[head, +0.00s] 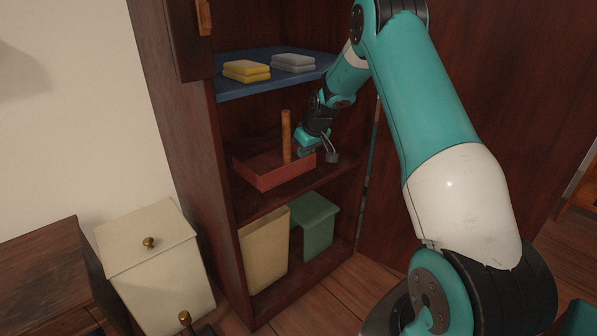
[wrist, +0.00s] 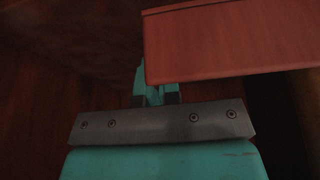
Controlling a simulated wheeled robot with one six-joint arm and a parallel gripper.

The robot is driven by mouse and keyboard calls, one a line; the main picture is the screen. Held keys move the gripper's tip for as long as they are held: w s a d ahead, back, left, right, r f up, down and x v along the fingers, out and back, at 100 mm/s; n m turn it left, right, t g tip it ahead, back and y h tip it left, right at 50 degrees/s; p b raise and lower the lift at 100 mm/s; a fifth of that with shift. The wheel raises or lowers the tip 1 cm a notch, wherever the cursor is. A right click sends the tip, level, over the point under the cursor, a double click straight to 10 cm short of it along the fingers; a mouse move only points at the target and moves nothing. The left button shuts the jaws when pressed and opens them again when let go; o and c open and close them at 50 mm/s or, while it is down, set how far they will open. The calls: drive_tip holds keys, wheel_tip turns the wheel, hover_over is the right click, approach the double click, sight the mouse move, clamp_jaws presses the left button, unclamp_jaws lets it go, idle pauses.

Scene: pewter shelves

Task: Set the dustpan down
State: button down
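The dustpan is a shallow red pan (head: 272,173) with an upright wooden handle (head: 286,137). It rests on, or just above, the middle shelf (head: 262,203) of the dark cabinet. My gripper (head: 306,147) is at its right rear side, close to the handle. In the wrist view a flat red surface (wrist: 235,40), seemingly the pan, covers part of my fingers (wrist: 157,92). The fingertips are hidden, so I cannot tell whether they hold anything.
Below stand a cream bin (head: 264,250) and a green bin (head: 318,225). A cream lidded box (head: 150,245) stands left of the cabinet.

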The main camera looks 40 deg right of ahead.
sight(299, 177)
drive_tip(key=shift+w+f, duration=0.1)
drive_tip(key=shift+w, duration=0.95)
drive_tip(key=shift+b+x, duration=0.4)
drive_tip(key=shift+x, duration=0.4)
wheel_tip(299, 177, down, 5)
drive_tip(key=shift+s+f+b, duration=0.1)
drive_tip(key=shift+b, duration=0.95)
drive_tip(key=shift+w+f, duration=0.15)
drive_tip(key=shift+w, duration=0.1)
drive_tip(key=c, duration=1.8)
unclamp_jaws()
drive_tip(key=o, duration=0.5)
